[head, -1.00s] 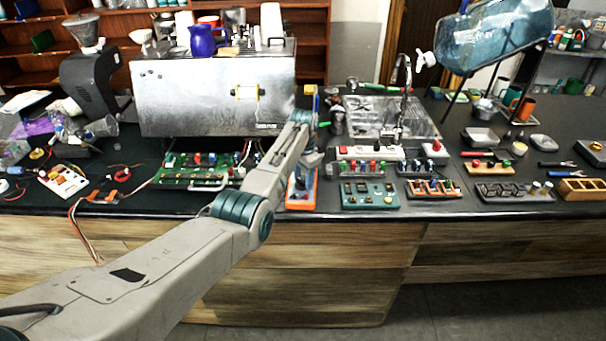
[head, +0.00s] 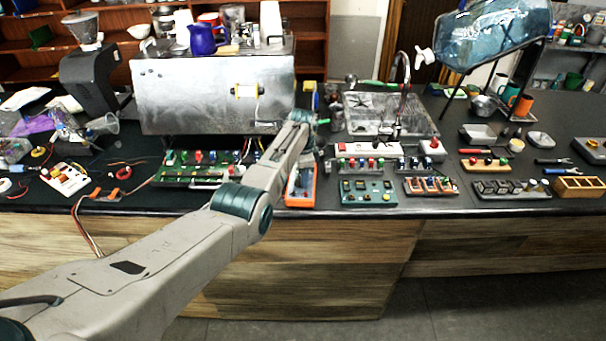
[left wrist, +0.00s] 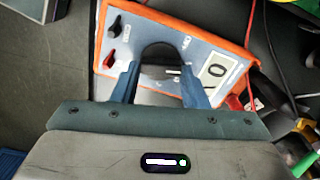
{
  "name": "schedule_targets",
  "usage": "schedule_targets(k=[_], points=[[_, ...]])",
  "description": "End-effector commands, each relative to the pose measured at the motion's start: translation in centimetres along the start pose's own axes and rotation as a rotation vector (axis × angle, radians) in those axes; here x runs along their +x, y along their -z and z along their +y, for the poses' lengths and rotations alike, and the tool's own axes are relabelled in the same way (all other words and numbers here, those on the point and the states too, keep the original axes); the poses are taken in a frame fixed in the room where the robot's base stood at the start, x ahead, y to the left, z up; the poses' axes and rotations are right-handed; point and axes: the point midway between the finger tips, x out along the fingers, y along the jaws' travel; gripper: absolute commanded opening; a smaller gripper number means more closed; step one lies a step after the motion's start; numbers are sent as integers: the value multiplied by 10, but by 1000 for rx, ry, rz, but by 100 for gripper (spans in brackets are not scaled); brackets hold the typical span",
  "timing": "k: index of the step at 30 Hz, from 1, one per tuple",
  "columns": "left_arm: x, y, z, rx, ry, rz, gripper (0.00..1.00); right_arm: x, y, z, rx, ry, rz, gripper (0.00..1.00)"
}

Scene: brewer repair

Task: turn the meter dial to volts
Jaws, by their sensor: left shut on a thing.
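The meter (left wrist: 185,50) is a flat box with an orange rim and a pale face, lying on the dark counter. It also shows in the head view (head: 300,190), partly behind my left forearm. In the left wrist view its black dial (left wrist: 160,52) sits between the blue fingers of my left gripper (left wrist: 160,70), which is shut on it. The fingers hide the dial's sides, and I cannot read its setting. A small display (left wrist: 214,71) on the face shows a 0. Two small knobs or plugs, black and red, sit at the face's left end. My right gripper is not in view.
A green circuit board (head: 195,168) lies left of the meter, in front of the metal brewer (head: 213,92). A teal button panel (head: 367,193) stands close on the right. Red and black leads run near the meter in the left wrist view.

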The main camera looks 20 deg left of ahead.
Motion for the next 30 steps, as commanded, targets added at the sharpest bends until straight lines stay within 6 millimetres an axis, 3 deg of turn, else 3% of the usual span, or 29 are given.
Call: schedule_targets(k=[9, 10, 13, 23, 30], points=[[-1, 0, 0, 0, 1, 1, 17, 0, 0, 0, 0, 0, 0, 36], [-1, 0, 0, 0, 1, 1, 46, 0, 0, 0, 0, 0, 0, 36], [-1, 0, 0, 0, 1, 1, 62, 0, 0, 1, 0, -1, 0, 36], [-3, 0, 0, 0, 2, 1, 62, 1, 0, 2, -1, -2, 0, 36], [-34, 1, -1, 0, 6, 4, 62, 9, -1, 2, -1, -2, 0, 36]])
